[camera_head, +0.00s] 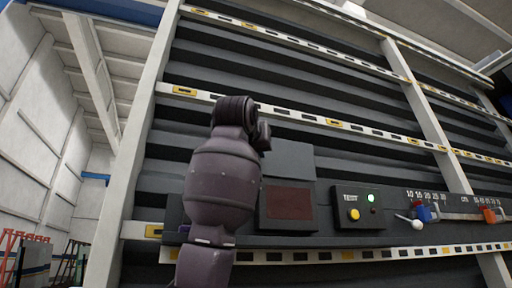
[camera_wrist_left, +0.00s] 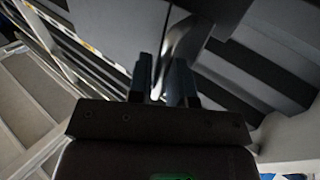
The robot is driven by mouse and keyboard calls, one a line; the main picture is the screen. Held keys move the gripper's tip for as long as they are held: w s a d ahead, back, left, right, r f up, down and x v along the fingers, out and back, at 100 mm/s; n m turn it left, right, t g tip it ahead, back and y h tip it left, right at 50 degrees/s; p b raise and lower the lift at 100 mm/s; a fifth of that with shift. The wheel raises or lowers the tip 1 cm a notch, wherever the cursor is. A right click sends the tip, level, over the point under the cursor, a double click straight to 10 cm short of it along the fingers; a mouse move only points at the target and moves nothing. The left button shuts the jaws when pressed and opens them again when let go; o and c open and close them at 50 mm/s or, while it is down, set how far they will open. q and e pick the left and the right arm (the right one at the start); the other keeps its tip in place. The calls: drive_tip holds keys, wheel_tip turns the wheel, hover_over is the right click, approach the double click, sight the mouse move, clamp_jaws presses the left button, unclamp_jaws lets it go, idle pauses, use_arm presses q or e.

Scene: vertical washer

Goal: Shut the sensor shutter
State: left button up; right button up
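In the head view, a flat grey plate (camera_head: 288,160), which looks like the sensor shutter, stands raised above a dark red window (camera_head: 289,204) in a dark housing. My left arm rises in front of its left side and hides part of it. The fingers are hidden in that view. In the left wrist view, my left gripper (camera_wrist_left: 160,80) has its fingers close together on both sides of a curved grey handle (camera_wrist_left: 187,38), and it looks shut on it. Where the handle joins the plate is unclear. My right gripper is not in view.
Right of the window is a box with a yellow button (camera_head: 353,214) and a lit green lamp (camera_head: 371,198). Farther right are a white-knobbed lever (camera_head: 416,224) and blue and orange parts on a scale. Slotted rails (camera_head: 335,124) and a pale post (camera_head: 127,150) frame the dark slatted wall.

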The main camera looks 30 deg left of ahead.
use_arm(q)
drive_tip(key=c, duration=0.3)
clamp_jaws()
drive_tip(key=shift+f, duration=0.1)
